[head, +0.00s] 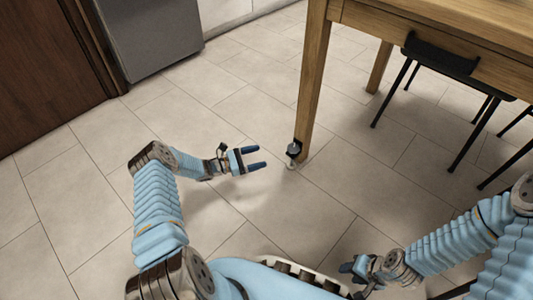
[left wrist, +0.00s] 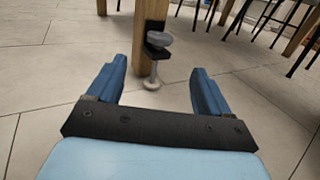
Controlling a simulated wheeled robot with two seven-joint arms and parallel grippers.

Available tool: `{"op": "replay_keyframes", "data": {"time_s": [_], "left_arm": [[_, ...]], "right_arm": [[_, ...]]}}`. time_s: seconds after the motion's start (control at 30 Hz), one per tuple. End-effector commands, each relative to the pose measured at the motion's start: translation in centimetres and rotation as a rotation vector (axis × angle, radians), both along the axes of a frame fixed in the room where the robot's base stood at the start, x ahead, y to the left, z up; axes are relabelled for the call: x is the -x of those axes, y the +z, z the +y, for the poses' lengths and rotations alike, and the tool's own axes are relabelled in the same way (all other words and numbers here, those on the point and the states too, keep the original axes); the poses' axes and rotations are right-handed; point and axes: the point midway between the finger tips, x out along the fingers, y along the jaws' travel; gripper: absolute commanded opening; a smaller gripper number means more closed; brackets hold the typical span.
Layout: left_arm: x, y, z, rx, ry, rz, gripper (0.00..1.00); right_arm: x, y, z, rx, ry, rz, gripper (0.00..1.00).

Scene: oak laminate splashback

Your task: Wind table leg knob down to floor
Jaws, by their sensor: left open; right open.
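The table leg (head: 313,85) is wooden, with a black bracket at its lower end. A grey knob (head: 293,149) sits on the bracket, and it shows larger in the left wrist view (left wrist: 160,39). Below it a thin stem ends in a pale round foot (left wrist: 152,84); I cannot tell whether the foot touches the floor. My left gripper (head: 256,157) is open and empty, to the left of the knob and apart from it. In the left wrist view the knob lies ahead, between and beyond its fingers. My right gripper (head: 351,280) is open near the bottom edge, away from the leg.
The wooden table (head: 440,30) stands at the upper right, with a black-legged chair (head: 440,57) beneath its edge. A grey appliance (head: 150,38) and a brown door (head: 45,65) stand at the upper left. The tiled floor (head: 225,110) around the left gripper is clear.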

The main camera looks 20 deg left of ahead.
Motion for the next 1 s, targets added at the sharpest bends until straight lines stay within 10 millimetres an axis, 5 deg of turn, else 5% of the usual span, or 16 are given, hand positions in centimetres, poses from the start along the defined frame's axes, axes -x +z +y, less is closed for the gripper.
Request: {"op": "replay_keyframes", "data": {"time_s": [0.37, 0.77, 1.0], "left_arm": [[0.3, 0.1, 0.2, 0.003, 0.004, -0.003, 0.8], [3.3, 0.1, -5.0, 0.011, 0.378, -0.003, 0.8], [0.7, -0.4, -6.6, 0.0, 0.39, -0.001, 0.8]], "right_arm": [[0.0, 0.1, 0.0, 0.0, 0.0, 0.0, 0.43], [0.2, 3.1, 0.1, -0.002, 0.005, 0.007, 0.43], [0.1, 2.2, 0.1, -0.002, 0.003, 0.006, 0.43]]}}
